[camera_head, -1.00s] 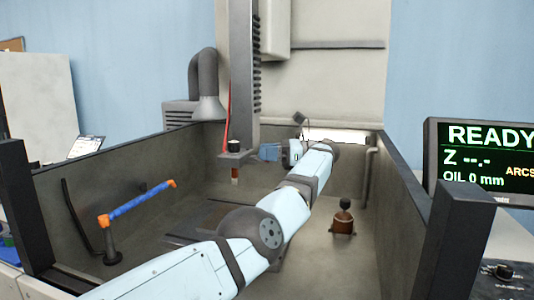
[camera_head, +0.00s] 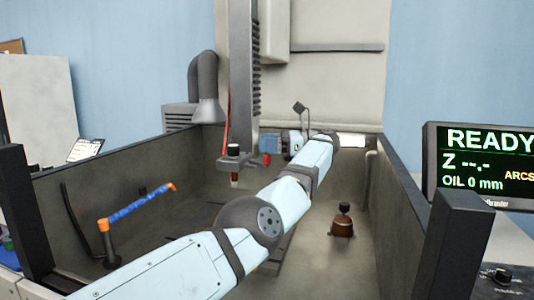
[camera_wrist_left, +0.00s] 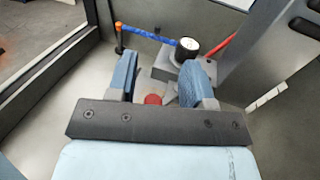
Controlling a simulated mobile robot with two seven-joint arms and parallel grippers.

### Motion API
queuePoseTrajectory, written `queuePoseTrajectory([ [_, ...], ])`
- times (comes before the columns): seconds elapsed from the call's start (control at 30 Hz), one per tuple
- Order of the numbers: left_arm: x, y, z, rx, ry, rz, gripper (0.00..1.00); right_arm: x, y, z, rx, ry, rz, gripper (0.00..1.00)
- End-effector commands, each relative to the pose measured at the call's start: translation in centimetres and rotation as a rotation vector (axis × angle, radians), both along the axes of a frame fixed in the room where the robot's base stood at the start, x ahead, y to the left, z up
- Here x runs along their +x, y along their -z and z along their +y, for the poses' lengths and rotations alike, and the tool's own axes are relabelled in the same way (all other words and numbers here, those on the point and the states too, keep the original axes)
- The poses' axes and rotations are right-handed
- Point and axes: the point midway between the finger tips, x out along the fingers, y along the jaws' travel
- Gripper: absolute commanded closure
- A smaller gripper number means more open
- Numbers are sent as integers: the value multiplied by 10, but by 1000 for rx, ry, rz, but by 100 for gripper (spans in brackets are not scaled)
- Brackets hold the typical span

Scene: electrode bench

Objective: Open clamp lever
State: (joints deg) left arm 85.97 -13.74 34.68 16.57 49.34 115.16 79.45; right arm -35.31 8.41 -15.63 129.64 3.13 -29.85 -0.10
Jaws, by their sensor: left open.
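A grey clamp head (camera_head: 238,161) hangs at the bottom of the vertical column, with a dark round cap on top and a thin copper-tipped rod below. A red knob (camera_head: 267,159), which looks like the end of the clamp lever, shows at its right side. My left gripper (camera_head: 273,146) is beside the knob, mostly hidden by its own wrist. In the left wrist view its blue fingers (camera_wrist_left: 161,70) are apart. The red knob (camera_wrist_left: 152,99) lies between them, low near the palm; contact cannot be told. The clamp head (camera_wrist_left: 163,65) is just beyond. My right gripper is not in view.
Tank walls (camera_head: 408,215) surround the work area. A blue and orange nozzle hose (camera_head: 140,206) stands at left. A brown block with a black knob (camera_head: 342,225) sits on the floor at right. A screen reading READY (camera_head: 480,160) is at far right.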

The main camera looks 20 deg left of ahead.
Motion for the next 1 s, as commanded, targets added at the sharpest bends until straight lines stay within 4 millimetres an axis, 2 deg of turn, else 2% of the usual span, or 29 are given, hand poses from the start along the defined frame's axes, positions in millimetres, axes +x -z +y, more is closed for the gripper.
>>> queuePoseTrajectory([
  [0.03,0,-20,0,-2,0,-2,53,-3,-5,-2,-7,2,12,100],
  [0.2,0,-66,0,-3,1,0,53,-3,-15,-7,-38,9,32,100],
  [0.5,0,-125,0,-1,0,1,53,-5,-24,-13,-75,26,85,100],
  [0.7,0,-151,0,-2,0,1,53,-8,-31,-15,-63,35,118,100],
  [1.0,0,-163,0,0,0,1,53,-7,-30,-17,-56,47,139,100],
])
